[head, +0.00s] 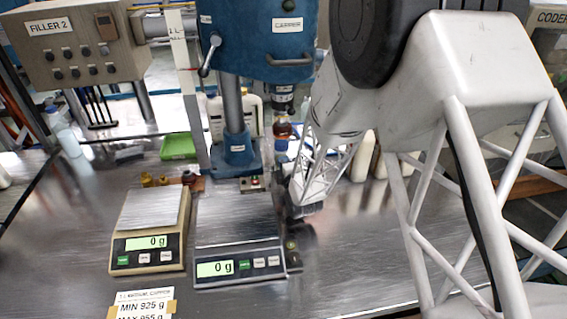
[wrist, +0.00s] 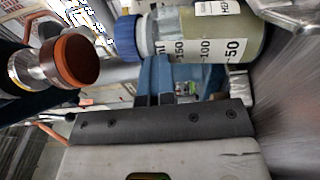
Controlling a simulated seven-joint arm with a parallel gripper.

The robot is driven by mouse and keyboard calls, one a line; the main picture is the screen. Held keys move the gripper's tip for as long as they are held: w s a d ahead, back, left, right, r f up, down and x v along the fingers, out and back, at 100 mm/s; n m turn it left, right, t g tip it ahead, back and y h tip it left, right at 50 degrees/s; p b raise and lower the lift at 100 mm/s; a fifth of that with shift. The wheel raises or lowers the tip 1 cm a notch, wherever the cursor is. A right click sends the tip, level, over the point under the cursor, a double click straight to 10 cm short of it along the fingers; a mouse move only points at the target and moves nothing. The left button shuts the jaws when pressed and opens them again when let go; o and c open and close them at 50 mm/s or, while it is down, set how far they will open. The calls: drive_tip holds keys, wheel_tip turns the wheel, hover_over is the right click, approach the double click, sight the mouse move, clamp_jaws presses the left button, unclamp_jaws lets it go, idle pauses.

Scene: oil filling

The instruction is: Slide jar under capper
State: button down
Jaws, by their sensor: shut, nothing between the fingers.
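The blue capper (head: 263,35) stands at the back centre of the bench. Its chuck, with a metal ring and orange-brown end (wrist: 75,58), is at the left of the wrist view. The jar (wrist: 210,35) has a blue cap, volume marks and greyish contents. It lies sideways in the tilted wrist view, its cap offset to one side of the chuck. In the head view the jar is mostly hidden by my arm. My gripper (wrist: 164,80) is shut and empty close beside the jar near its neck. I cannot tell whether they touch.
Two scales reading 0 g, the left one (head: 150,240) and the right one (head: 240,265), stand in front. A green tray (head: 178,147) and white bottles (head: 364,158) are behind. The filler box (head: 75,45) is at upper left. The bench (head: 365,240) is clear on the right.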

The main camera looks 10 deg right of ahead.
drive_tip(key=shift+s+a+f, duration=0.1)
drive_tip(key=shift+s, duration=0.05)
drive_tip(key=shift+s+a, duration=0.3)
drive_tip(key=shift+s, duration=0.1)
drive_tip(key=shift+s+a, duration=0.4)
drive_tip(key=shift+s, duration=0.25)
drive_tip(key=shift+s+a, duration=0.4)
drive_tip(key=shift+s, duration=0.2)
drive_tip(key=shift+s+d, duration=0.25)
drive_tip(key=shift+s, duration=1.35)
drive_tip(key=shift+s+d, duration=0.3)
drive_tip(key=shift+s, duration=1.25)
drive_tip(key=shift+s+d, duration=0.25)
drive_tip(key=shift+s, duration=1.35)
drive_tip(key=shift+d, duration=0.2)
